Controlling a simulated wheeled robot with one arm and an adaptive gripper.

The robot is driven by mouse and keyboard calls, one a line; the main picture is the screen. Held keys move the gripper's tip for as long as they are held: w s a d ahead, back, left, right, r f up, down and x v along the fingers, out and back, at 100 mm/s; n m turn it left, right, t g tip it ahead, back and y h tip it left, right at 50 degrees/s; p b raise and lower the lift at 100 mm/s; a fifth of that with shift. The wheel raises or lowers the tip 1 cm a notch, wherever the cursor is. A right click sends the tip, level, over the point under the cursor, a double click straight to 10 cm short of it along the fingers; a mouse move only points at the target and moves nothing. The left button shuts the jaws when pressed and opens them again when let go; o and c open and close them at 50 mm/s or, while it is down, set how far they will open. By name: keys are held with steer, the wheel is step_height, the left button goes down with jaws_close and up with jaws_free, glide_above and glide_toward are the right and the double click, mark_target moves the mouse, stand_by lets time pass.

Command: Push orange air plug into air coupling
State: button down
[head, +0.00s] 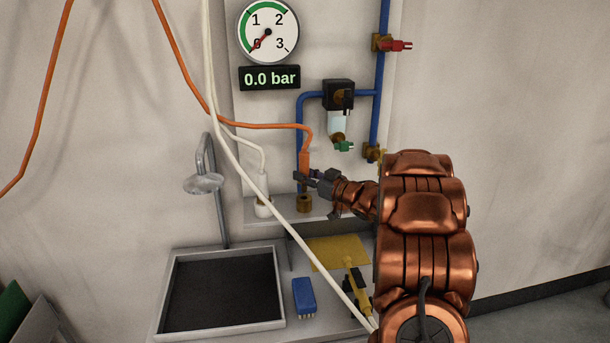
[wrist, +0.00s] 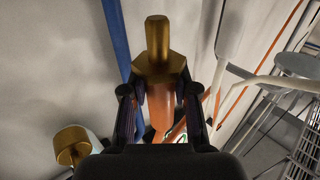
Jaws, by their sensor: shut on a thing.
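The orange air plug (head: 305,161) is upright in my gripper (head: 311,178), with its orange hose arching up from its top. In the wrist view, the fingers of my gripper (wrist: 158,98) close on the orange body (wrist: 158,106) from both sides. The plug's brass hex and nose (wrist: 157,36) stick out past the fingertips, with nothing around the nose.
A white plug with a white hose sits in a white socket (head: 263,209) left of the coupling. A blue pipe (head: 299,130) runs close behind. The gauge (head: 268,31) and display (head: 270,78) read zero.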

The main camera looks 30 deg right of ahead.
mark_target(305, 191)
steer(key=shift+f+b, duration=1.25)
steer(key=shift+f, duration=1.55)
steer(key=c, duration=0.8)
jaws_free()
steer(key=v, duration=1.2)
